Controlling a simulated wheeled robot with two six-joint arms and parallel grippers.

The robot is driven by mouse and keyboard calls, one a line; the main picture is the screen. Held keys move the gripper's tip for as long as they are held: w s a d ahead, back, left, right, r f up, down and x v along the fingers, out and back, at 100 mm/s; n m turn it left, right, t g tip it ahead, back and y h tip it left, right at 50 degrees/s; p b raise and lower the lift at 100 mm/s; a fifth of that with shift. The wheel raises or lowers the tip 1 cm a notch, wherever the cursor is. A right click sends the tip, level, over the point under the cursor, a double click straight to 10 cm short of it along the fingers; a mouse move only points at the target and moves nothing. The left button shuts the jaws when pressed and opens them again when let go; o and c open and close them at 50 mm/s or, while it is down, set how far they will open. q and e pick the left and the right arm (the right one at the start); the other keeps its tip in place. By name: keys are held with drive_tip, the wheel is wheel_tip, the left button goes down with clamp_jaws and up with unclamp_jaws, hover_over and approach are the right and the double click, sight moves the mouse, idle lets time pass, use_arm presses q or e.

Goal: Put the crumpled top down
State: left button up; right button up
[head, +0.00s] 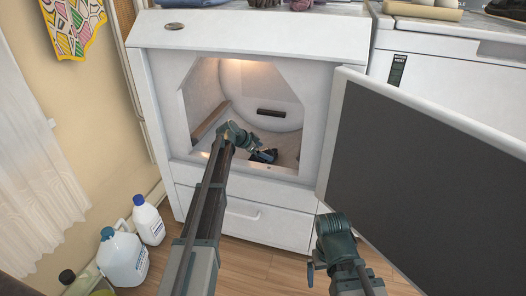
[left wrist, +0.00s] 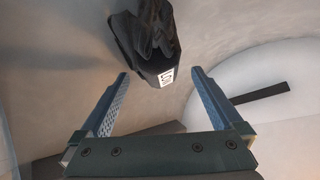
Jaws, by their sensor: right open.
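The crumpled top (head: 268,156) is a small dark bundle inside the open dryer drum, right by my left gripper (head: 258,150). In the left wrist view the black crumpled top (left wrist: 143,38) is folded up, with a white printed label at its lower edge. It lies just beyond the tips of my left gripper (left wrist: 159,74), whose two fingers are wide apart with nothing between them. My right gripper (head: 314,270) is open, outside the dryer at the lower right, low in front of the open door.
The white dryer (head: 255,222) has a glowing drum opening; its rim surrounds my left arm. Its dark-faced door (head: 425,170) stands open to the right. Bottles (head: 124,258) stand on the floor at the left. Wooden floor (head: 283,272) shows in front.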

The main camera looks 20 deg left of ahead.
use_arm(q)
drive_tip(key=shift+r, duration=0.1)
drive_tip(key=shift+r+p, duration=0.7)
drive_tip(key=shift+p, duration=0.1)
drive_tip(key=p+v, duration=0.8)
drive_tip(key=v, duration=0.3)
drive_tip(key=shift+s+a+r, duration=0.15)
drive_tip(key=shift+s+a, duration=0.1)
drive_tip(key=shift+s, duration=0.1)
drive_tip(key=shift+w, duration=0.1)
drive_tip(key=b+x, duration=0.9)
drive_tip(key=x, duration=0.3)
drive_tip(key=shift+f, duration=0.3)
drive_tip(key=shift+f+b, duration=0.35)
drive_tip(key=shift+r, duration=0.25)
